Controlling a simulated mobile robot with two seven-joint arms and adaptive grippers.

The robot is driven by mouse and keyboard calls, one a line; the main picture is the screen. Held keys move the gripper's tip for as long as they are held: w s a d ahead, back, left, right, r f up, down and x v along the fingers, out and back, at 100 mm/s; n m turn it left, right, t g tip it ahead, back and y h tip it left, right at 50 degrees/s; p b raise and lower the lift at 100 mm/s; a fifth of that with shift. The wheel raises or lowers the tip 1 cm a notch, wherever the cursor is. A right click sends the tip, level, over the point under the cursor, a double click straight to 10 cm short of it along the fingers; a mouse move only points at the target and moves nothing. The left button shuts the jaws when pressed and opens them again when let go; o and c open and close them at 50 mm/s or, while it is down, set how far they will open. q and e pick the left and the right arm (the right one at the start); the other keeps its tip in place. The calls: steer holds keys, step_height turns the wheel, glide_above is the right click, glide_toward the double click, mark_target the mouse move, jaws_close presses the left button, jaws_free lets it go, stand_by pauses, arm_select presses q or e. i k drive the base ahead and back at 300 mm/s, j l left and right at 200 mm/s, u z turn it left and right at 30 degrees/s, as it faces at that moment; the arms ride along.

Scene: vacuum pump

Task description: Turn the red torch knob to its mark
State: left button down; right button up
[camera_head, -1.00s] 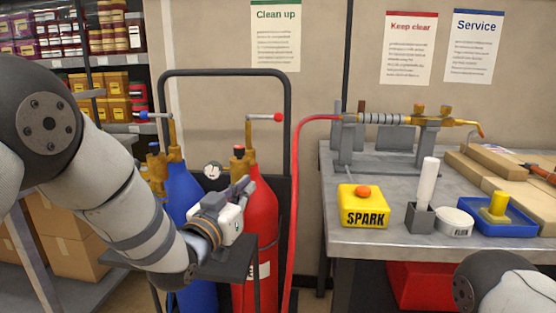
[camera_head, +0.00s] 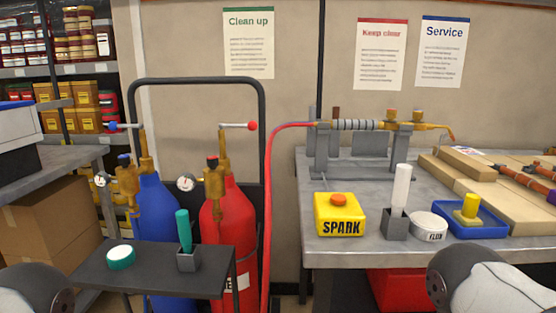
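The brass torch (camera_head: 370,125) lies across a grey stand (camera_head: 321,150) on the workbench, with its bent tip at the right. Small orange-brown knobs (camera_head: 391,114) stand up on its right part. They are too small to tell which one is red, and no mark can be made out. A red hose (camera_head: 268,190) joins the torch's left end. Neither gripper is in view; only rounded parts of my arms show at the lower left and lower right edges, well away from the torch.
A yellow SPARK box (camera_head: 340,214), a white stick in a grey holder (camera_head: 394,223), a flux tin (camera_head: 428,226) and a blue tray (camera_head: 470,231) stand in front of the torch. Blue (camera_head: 158,207) and red (camera_head: 231,207) cylinders stand left, behind a small dark table (camera_head: 150,284).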

mark_target(392, 114)
steer(key=z, duration=0.85)
